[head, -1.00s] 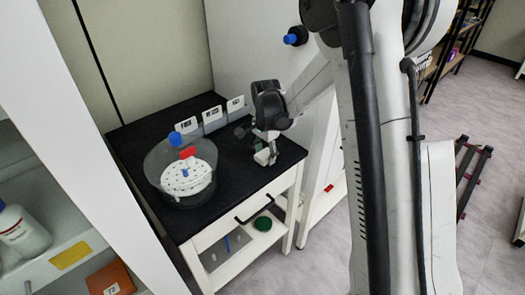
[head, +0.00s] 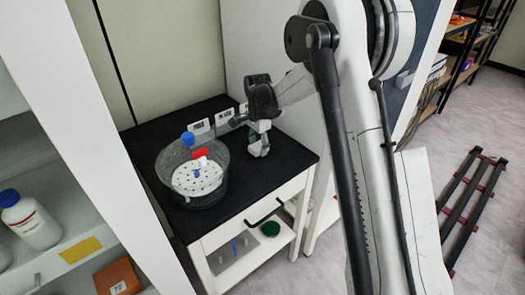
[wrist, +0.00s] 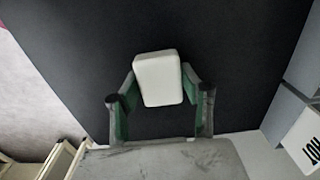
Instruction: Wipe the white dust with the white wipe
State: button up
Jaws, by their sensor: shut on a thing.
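The white wipe (wrist: 158,78) is a small pale block with rounded corners between my gripper's green-lined fingers (wrist: 160,103) in the wrist view. My gripper (head: 260,149) is shut on it. In the head view my gripper is over the back right part of the black tabletop (head: 245,188), right of the clear round vessel. The wipe is hard to make out there. I cannot tell if it touches the top. I cannot make out any white dust in either view.
The clear vessel (head: 212,190) holds a white perforated plate and blue and red parts. White label cards (head: 199,127) stand along the back; one shows in the wrist view (wrist: 312,140). A white shelf with a bottle (head: 32,220) is at left. The front right tabletop is clear.

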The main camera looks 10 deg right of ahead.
aim_at(275, 164)
jog(key=shift+w+a, duration=0.4)
jog(key=shift+w, duration=0.35)
jog(key=shift+f+b, duration=0.15)
jog(key=shift+b, duration=0.2)
jog(key=shift+s+d+r, duration=0.1)
jog(key=shift+s+d, duration=0.2)
jog(key=shift+s, duration=0.25)
jog(key=shift+s+d+r, duration=0.1)
jog(key=shift+s+d, duration=0.15)
jog(key=shift+s, duration=0.25)
jog(key=shift+s+d+b, duration=0.2)
jog(key=shift+s+d, duration=0.4)
jog(key=shift+s, duration=0.65)
jog(key=shift+s+d+b, duration=0.2)
jog(key=shift+s+d, duration=0.4)
jog(key=shift+s, duration=0.6)
jog(key=shift+s+d+b, duration=0.2)
jog(key=shift+s+d, duration=0.4)
jog(key=shift+s, duration=0.65)
notch_tip(275, 164, up, 8)
jog(key=p, duration=0.4)
